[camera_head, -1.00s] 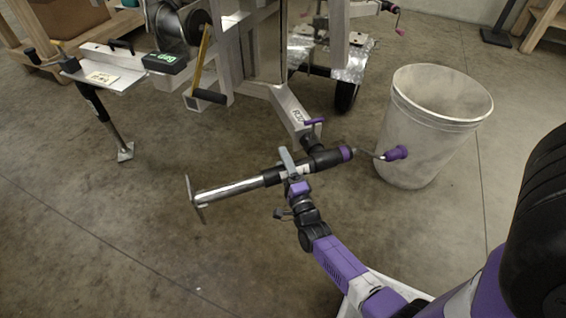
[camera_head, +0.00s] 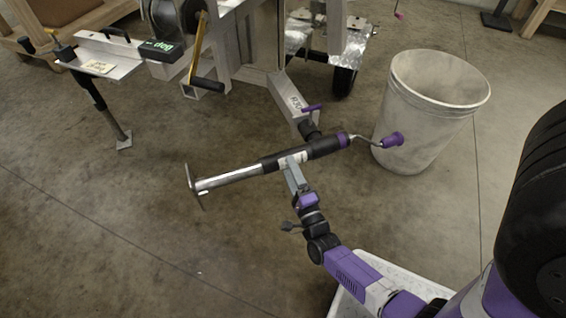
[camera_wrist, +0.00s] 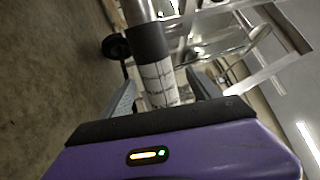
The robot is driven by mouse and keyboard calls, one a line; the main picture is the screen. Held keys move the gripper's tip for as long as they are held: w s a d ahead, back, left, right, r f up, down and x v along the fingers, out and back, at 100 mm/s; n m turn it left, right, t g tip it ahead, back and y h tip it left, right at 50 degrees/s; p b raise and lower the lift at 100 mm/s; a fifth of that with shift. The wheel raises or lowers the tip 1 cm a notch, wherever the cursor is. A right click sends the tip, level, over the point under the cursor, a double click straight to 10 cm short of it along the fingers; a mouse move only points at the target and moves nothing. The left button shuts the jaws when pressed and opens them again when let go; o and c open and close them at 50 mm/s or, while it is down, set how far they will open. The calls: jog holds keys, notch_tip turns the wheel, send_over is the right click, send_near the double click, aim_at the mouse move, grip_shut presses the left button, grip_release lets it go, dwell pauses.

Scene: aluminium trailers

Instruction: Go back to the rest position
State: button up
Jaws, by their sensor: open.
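The trailer jack lies horizontally at the end of the trailer tongue (camera_head: 290,98). It has a silver tube with a flat foot plate (camera_head: 194,187), a black body (camera_head: 325,147) and a crank with a purple grip (camera_head: 393,139). My gripper (camera_head: 293,168) is at the middle of the jack, where the black body meets the tube. In the wrist view, my gripper (camera_wrist: 160,88) has its fingers apart, one on each side of the jack's white labelled band (camera_wrist: 158,80). I cannot tell whether either finger touches it.
A pale bucket (camera_head: 432,115) stands right of the jack, close to the crank grip. A second trailer's jack (camera_head: 98,95) and a winch crank (camera_head: 203,85) are at upper left. A trailer wheel (camera_head: 344,80) stands behind. The floor at lower left is clear.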

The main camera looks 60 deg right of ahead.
dwell(0.3)
jog(key=s+a+r+n+t+y, duration=0.1)
jog(key=s+a+r+n+y, duration=0.3)
jog(key=a+n, duration=0.35)
jog(key=s+a+r+n+t+y, duration=0.1)
jog(key=s+a+n+y, duration=0.35)
jog(key=a+n, duration=0.35)
jog(key=s+a+r+n+g+y, duration=0.1)
jog(key=s+a+r+n+y, duration=0.1)
jog(key=s+a+r+n, duration=0.4)
jog(key=s+a+r+n+g+y, duration=0.2)
jog(key=s+a+r+n+y, duration=0.15)
jog(key=a+r+n, duration=0.35)
notch_tip(320, 180, up, 27)
jog(key=m+p, duration=0.2)
jog(key=p, duration=2.4)
jog(key=shift+d+r+h, duration=0.15)
jog(key=shift+d+h, duration=0.15)
jog(key=shift+d, duration=0.1)
